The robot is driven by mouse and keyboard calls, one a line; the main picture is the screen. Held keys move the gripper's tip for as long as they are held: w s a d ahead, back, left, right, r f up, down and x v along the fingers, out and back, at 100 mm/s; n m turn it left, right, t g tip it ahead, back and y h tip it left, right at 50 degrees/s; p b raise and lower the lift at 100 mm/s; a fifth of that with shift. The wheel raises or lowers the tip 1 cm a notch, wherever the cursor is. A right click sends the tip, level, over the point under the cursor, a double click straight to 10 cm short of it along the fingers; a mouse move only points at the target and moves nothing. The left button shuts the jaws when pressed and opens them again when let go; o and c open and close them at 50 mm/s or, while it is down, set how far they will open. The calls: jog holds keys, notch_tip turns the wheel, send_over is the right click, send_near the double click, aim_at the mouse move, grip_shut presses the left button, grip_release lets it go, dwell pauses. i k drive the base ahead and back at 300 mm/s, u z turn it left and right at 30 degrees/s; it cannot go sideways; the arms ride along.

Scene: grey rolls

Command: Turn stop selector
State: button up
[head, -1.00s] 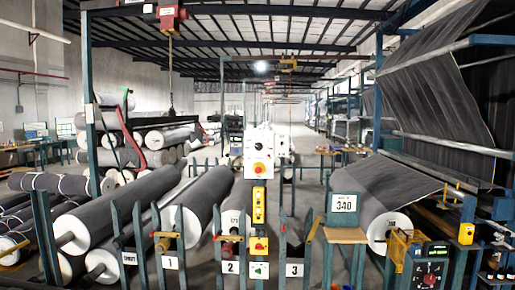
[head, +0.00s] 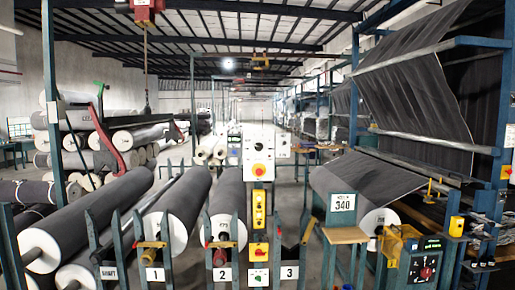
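A white control panel (head: 267,145) stands upright near the middle of the head view. It carries a round red knob on a yellow plate (head: 259,170). Below it hangs a yellow button box (head: 259,209), then a smaller yellow box with a red button (head: 259,250). At the lower right, a dark box with a green display (head: 432,245) has a round dial with a red centre (head: 425,273). No label readable here tells which control is the stop selector. The knob settings are too small to read. My gripper is not in view.
Blue posts marked 1, 2 and 3 (head: 289,273) form a low barrier in front. Large grey rolls (head: 180,210) lie behind it and to the left. A 340 sign (head: 342,202) stands above a wooden shelf (head: 344,235). Grey fabric (head: 415,80) hangs at right.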

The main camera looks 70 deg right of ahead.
aim_at(259, 146)
jog(key=z, duration=0.3)
jog(key=i, duration=0.7)
jog(key=z, duration=0.85)
jog(key=i, duration=0.65)
jog(key=z, duration=0.3)
